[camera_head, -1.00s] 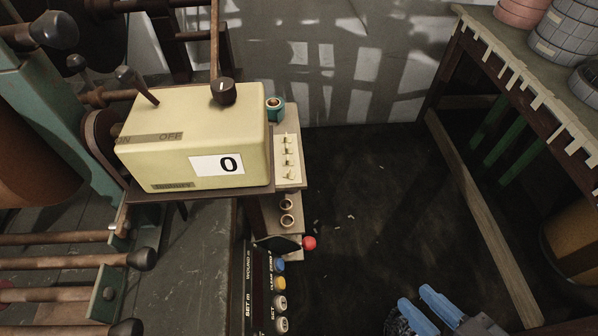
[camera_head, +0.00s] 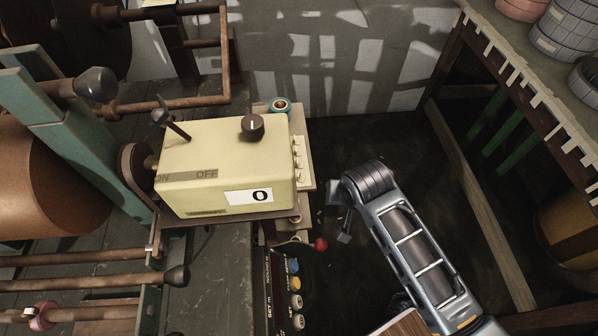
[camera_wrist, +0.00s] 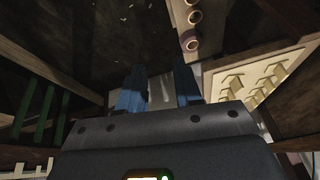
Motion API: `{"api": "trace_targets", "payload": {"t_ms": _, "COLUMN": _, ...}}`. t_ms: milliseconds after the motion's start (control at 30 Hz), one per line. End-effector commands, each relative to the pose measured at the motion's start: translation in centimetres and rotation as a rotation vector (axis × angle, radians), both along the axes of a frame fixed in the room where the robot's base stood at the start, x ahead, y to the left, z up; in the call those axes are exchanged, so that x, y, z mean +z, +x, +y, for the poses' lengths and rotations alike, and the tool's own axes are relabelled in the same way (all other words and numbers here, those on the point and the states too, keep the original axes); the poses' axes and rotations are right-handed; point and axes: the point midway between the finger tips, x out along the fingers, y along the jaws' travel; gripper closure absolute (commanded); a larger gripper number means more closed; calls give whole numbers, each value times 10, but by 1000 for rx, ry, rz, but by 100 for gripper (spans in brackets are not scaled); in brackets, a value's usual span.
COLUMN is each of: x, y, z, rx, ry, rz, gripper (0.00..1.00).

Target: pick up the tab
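A narrow cream board (camera_head: 301,165) with several small pale raised tabs (camera_head: 297,150) runs along the right side of the cream counter box. In the wrist view the cream board (camera_wrist: 262,75) is at the right, with its tabs (camera_wrist: 232,82) standing up from it. I cannot tell which one is the task's tab. My gripper (camera_wrist: 159,85) is open, its two blue fingers apart, to the left of the board. No tab shows between the fingers. In the head view the fingers are mostly hidden by my wrist.
The counter box (camera_head: 225,165) reads 0. Below it are a red knob (camera_head: 320,244) and a button panel (camera_head: 285,290). A bench (camera_head: 530,85) with tape rolls (camera_head: 568,28) stands at the right. Dark floor lies between.

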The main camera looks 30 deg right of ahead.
Motion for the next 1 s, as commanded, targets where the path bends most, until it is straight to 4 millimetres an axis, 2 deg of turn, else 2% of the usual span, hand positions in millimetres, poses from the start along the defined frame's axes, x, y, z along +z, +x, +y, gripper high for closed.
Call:
{"api": "trace_targets", "payload": {"t_ms": 33, "x": 11, "y": 17, "z": 5, "rx": -24, "ry": 17, "rz": 26, "gripper": 66}}
{"api": "trace_targets", "payload": {"t_ms": 100, "x": 21, "y": 33, "z": 10, "rx": -62, "ry": 40, "rz": 75, "gripper": 66}}
{"api": "trace_targets", "payload": {"t_ms": 300, "x": 55, "y": 72, "z": 32, "rx": -159, "ry": 106, "rz": 212, "gripper": 66}}
{"api": "trace_targets", "payload": {"t_ms": 433, "x": 75, "y": 88, "z": 44, "rx": -203, "ry": 137, "rz": 286, "gripper": 66}}
{"api": "trace_targets", "payload": {"t_ms": 600, "x": 91, "y": 97, "z": 54, "rx": -233, "ry": 158, "rz": 341, "gripper": 66}}
{"api": "trace_targets", "payload": {"t_ms": 733, "x": 88, "y": 99, "z": 56, "rx": -238, "ry": 162, "rz": 355, "gripper": 66}}
{"api": "trace_targets", "payload": {"t_ms": 1000, "x": 62, "y": 101, "z": 56, "rx": -238, "ry": 162, "rz": 355, "gripper": 66}}
